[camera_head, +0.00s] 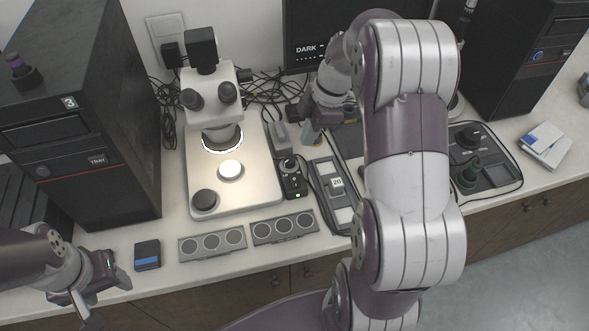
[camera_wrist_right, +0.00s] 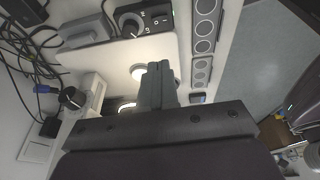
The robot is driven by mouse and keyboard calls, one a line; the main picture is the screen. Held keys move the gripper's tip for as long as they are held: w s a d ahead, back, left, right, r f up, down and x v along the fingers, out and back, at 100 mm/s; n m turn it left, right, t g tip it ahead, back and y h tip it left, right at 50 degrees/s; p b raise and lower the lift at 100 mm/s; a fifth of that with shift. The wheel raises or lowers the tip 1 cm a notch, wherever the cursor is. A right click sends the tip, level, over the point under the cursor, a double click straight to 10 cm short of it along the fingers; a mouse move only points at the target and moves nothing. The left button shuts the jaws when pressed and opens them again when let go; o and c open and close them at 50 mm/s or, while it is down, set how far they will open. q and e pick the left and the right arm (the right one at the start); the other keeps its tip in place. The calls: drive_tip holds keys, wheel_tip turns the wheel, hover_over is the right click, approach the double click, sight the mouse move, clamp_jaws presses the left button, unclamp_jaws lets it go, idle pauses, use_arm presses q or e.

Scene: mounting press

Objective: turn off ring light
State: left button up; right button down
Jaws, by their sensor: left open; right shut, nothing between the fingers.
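The ring light (camera_head: 222,140) glows white under the microscope head (camera_head: 211,90). Its apparent control box (camera_head: 293,180), black with a round knob and a lit green lamp, stands right of the microscope base. In the right wrist view the control box (camera_wrist_right: 145,20) shows its knob and a small switch beside it. My right gripper (camera_head: 311,133) is shut and empty, behind and slightly right of the box, apart from it. Its closed fingers (camera_wrist_right: 160,80) point toward the microscope base in the wrist view. My left gripper (camera_head: 88,303) is open and empty at the front left.
A grey adapter (camera_head: 279,136) and cables lie behind the control box. A long tray marked 20 (camera_head: 337,187) lies to its right. Two panels with round wells (camera_head: 212,244) and a dark blue box (camera_head: 147,255) lie along the front. My right arm hides part of the bench.

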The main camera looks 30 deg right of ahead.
sight(294, 178)
drive_tip(key=x, duration=0.4)
drive_tip(key=d+p+x, duration=0.1)
drive_tip(key=x, duration=0.4)
drive_tip(key=p+x, duration=0.1)
drive_tip(key=x, duration=0.4)
drive_tip(key=shift+d+f, duration=0.15)
drive_tip(key=shift+d, duration=0.15)
drive_tip(key=f+b, duration=0.1)
drive_tip(key=b, duration=0.2)
drive_tip(key=shift+w+f, duration=0.2)
drive_tip(key=shift+f, duration=0.15)
drive_tip(key=shift+r+p, duration=0.3)
drive_tip(key=shift+r, duration=0.2)
drive_tip(key=shift+s, duration=0.15)
